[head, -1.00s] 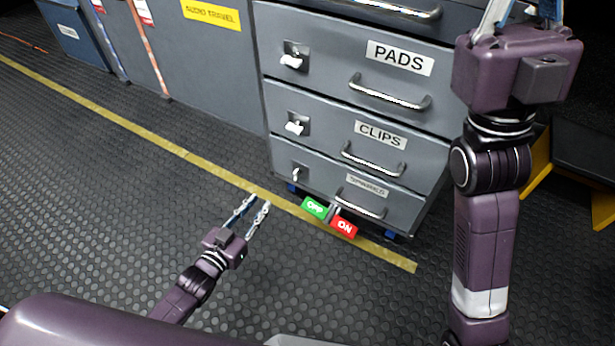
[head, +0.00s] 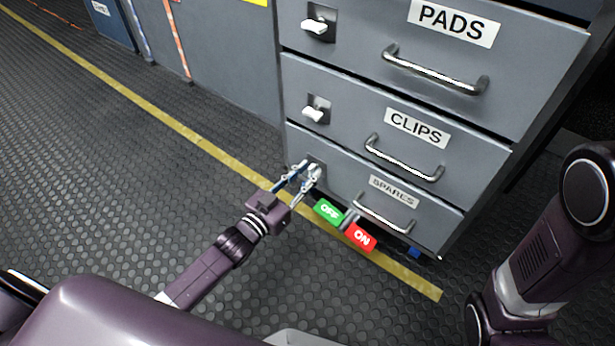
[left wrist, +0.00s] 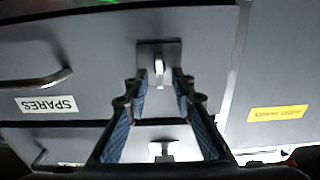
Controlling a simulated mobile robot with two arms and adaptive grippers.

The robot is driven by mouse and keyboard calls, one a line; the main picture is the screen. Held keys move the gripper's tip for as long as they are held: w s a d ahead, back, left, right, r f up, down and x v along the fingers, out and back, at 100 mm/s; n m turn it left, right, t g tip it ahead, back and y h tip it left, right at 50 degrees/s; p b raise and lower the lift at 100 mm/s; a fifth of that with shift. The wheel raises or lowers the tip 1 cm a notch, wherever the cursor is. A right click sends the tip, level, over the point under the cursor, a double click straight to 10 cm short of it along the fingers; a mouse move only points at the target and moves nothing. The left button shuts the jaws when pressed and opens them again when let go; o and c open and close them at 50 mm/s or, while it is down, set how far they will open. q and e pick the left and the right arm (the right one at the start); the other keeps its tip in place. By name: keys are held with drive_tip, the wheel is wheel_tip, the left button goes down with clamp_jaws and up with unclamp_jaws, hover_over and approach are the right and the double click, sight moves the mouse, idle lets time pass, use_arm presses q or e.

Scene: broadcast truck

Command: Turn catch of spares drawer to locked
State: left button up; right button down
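The spares drawer (head: 420,202) is the lowest drawer of the grey cabinet and looks shut. Its catch (left wrist: 160,78) has a small pale lever standing upright on a square plate (left wrist: 158,50) in the left wrist view, which sees the front upside down. My left gripper (head: 309,168) is open, with its fingertips at the catch. In the left wrist view, the fingers (left wrist: 161,85) stand either side of the lever with gaps; I cannot tell how deep they reach. In the head view they partly hide the catch. My right gripper is out of view.
Above are the clips drawer catch (head: 314,113) and pads drawer catch (head: 315,27), their levers lying sideways. The spares handle (head: 384,214) is right of the catch. A green OFF tag (head: 329,211) and red ON tag (head: 360,237) are below. The floor at left is clear.

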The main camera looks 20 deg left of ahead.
use_arm(q)
drive_tip(key=shift+w, duration=0.25)
clamp_jaws()
